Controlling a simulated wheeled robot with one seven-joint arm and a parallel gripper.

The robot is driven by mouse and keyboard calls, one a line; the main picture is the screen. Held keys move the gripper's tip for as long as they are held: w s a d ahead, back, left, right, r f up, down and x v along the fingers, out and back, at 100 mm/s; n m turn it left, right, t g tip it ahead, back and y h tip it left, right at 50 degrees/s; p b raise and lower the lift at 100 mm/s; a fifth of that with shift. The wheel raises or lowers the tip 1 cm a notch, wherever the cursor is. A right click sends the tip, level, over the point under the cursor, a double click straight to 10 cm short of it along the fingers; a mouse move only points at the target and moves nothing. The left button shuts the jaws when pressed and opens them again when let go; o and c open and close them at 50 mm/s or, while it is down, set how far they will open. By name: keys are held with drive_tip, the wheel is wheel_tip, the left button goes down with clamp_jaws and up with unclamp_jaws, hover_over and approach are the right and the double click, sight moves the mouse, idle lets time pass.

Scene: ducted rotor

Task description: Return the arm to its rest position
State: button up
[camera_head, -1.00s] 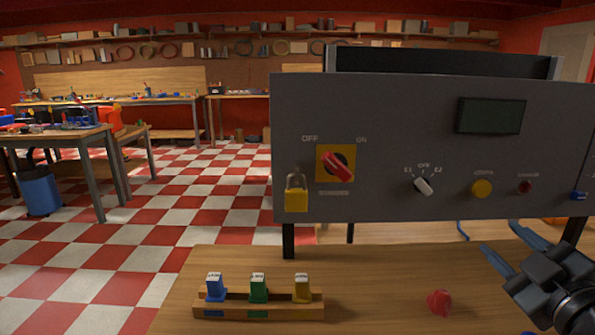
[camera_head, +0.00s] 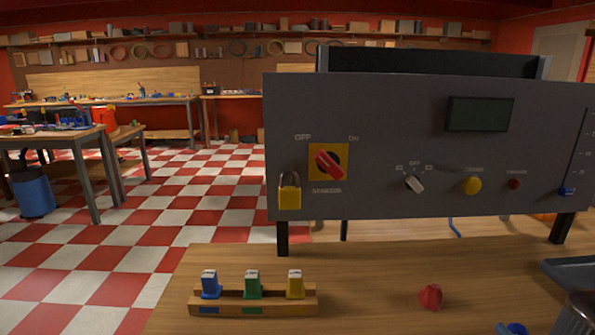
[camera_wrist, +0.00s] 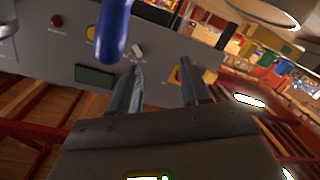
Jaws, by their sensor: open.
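My gripper (camera_wrist: 160,64) shows in the wrist view with its two grey fingers apart and nothing between them. The grey control panel (camera_head: 375,110) stands behind the bench in the head view, and part of it shows upside down beyond my fingers in the wrist view (camera_wrist: 65,50). My fingers look apart from it. My gripper is not clearly visible in the head view. A blue rounded thing (camera_wrist: 113,32) hangs into the wrist view near the left finger; I cannot tell what it is.
On the bench (camera_head: 370,270), a wooden rack (camera_head: 253,310) holds blue, green and yellow pieces. A red piece (camera_head: 431,296) lies to the right. A yellow padlock (camera_head: 289,198) hangs on the panel. A blue-grey tray (camera_head: 572,268) and a grey cylinder (camera_head: 577,315) are at the lower right.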

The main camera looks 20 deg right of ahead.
drive_tip(key=s+a+f+m+y, duration=0.1)
drive_tip(key=s+a, duration=0.3)
drive_tip(key=s, duration=0.3)
drive_tip(key=s+a+f+m+g+y, duration=0.1)
drive_tip(key=s+a+f, duration=0.1)
drive_tip(key=s+a, duration=0.2)
drive_tip(key=s+a+f+m+y, duration=0.1)
drive_tip(key=s+a, duration=0.3)
drive_tip(key=s, duration=0.7)
drive_tip(key=shift+a+f+m+g+y, duration=0.15)
drive_tip(key=shift+f+m+g+y, duration=0.15)
drive_tip(key=shift+f+m+y, duration=0.1)
drive_tip(key=shift+c, duration=0.3)
